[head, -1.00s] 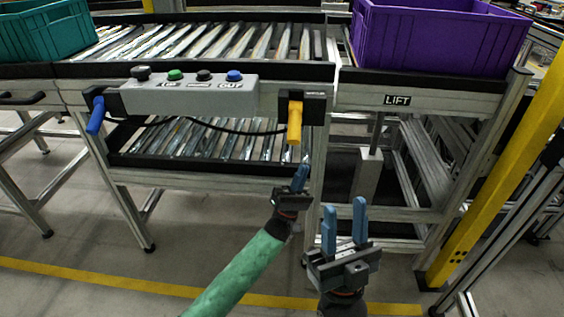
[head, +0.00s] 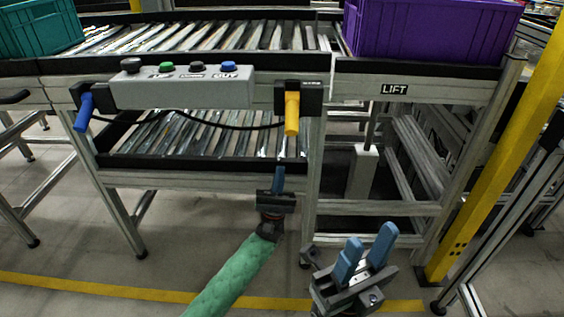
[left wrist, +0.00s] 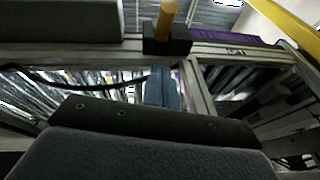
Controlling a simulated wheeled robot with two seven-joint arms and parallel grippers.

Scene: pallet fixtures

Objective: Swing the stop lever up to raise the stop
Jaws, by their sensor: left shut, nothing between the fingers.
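A yellow lever (head: 292,113) hangs down from a black bracket (head: 312,98) at the right end of the conveyor's front rail. A blue lever (head: 83,113) hangs at the left end; I cannot read which is labelled as the stop. My left gripper (head: 278,170), on the green arm, is shut and empty, just below the yellow lever and apart from it. In the left wrist view its blue fingers (left wrist: 163,88) point toward the yellow lever (left wrist: 167,14). My right gripper (head: 366,248) is open and empty, lower right. The stop itself is not clearly visible.
A grey button box (head: 180,90) sits between the levers, with a black cable sagging below it. A purple crate (head: 430,30) and a teal crate (head: 35,28) stand on top. A yellow post (head: 500,150) rises at the right. Space before the lower rollers is open.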

